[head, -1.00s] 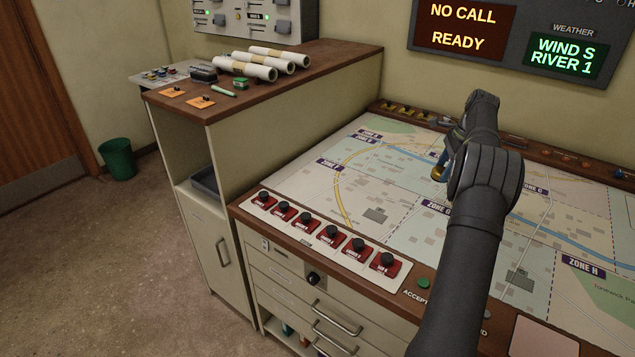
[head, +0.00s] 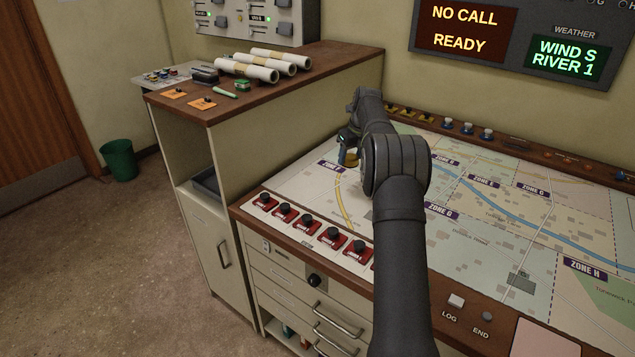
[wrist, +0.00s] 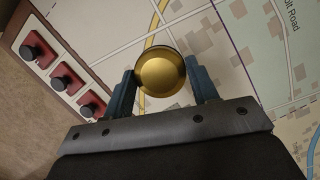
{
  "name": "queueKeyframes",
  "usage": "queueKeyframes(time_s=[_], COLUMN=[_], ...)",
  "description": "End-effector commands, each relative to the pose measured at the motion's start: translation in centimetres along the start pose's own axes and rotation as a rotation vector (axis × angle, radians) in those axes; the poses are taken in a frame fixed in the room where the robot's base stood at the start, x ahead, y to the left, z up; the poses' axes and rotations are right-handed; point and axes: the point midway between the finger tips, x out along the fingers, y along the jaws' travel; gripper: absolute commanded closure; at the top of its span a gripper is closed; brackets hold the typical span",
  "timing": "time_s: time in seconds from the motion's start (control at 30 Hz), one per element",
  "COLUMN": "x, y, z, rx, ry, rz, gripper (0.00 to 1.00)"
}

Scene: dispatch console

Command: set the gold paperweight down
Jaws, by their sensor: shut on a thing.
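The gold paperweight (wrist: 161,73) is a round, shiny domed piece between the two blue fingers of my gripper (wrist: 160,85) in the wrist view. The fingers are shut on it from both sides. In the head view my gripper (head: 347,150) is over the left part of the map table (head: 305,185), near the Zone F label.
A row of red markers with black knobs (head: 307,223) lines the table's front left edge. A raised wooden cabinet top (head: 290,85) with paper rolls (head: 247,70) stands to the left. Blue markers (head: 467,128) and yellow ones sit along the back ledge. The map's middle is clear.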

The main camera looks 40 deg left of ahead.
Motion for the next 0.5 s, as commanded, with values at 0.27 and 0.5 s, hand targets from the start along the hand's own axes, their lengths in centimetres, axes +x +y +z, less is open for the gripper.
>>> queueKeyframes(time_s=[0.27,0.5], x=[4.3,7.8], y=[3.2,5.6], z=[3.5,6.3], rx=[0.001,0.002], ry=[-0.001,-0.001], rz=[0.0,-0.001], gripper=[0.84,0.84])
